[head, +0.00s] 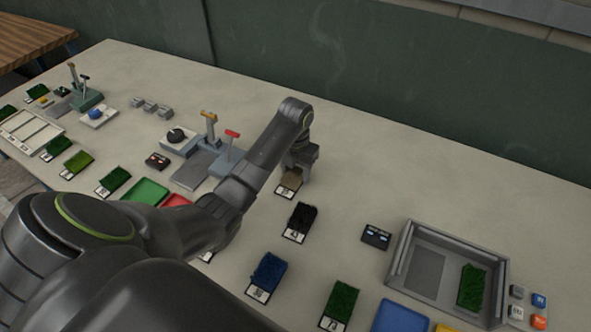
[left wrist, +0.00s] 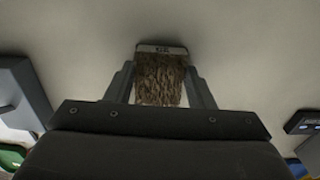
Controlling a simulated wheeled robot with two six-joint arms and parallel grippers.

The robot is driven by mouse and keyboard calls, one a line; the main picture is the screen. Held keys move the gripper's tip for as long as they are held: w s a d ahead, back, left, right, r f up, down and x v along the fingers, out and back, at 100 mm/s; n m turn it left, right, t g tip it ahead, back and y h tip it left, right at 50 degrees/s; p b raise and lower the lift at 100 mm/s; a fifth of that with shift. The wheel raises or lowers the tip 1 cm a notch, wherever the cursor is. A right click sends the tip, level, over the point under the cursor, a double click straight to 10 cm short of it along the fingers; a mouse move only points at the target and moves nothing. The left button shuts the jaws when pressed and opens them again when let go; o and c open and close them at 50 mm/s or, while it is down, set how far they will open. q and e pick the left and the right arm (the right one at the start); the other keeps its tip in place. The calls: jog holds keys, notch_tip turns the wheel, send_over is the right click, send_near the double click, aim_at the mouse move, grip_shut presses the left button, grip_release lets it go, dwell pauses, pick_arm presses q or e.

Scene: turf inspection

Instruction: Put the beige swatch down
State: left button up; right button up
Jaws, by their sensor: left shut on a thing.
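The beige swatch (head: 289,181) is a small tufted tan-brown piece with a white label end. My left gripper (head: 300,165) is shut on it, near the middle of the table.
A black swatch (head: 300,221) lies just in front of the gripper. Blue (head: 268,275) and green (head: 341,302) swatches lie nearer. A grey tray (head: 402,262) holding a green swatch (head: 472,287) stands at right. Bare table lies behind and right of the gripper.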

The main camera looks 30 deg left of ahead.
pick_arm(q)
jog(key=o, duration=0.5)
jog(key=shift+f, duration=0.2)
jog(key=o, duration=0.4)
jog(key=shift+r, duration=0.1)
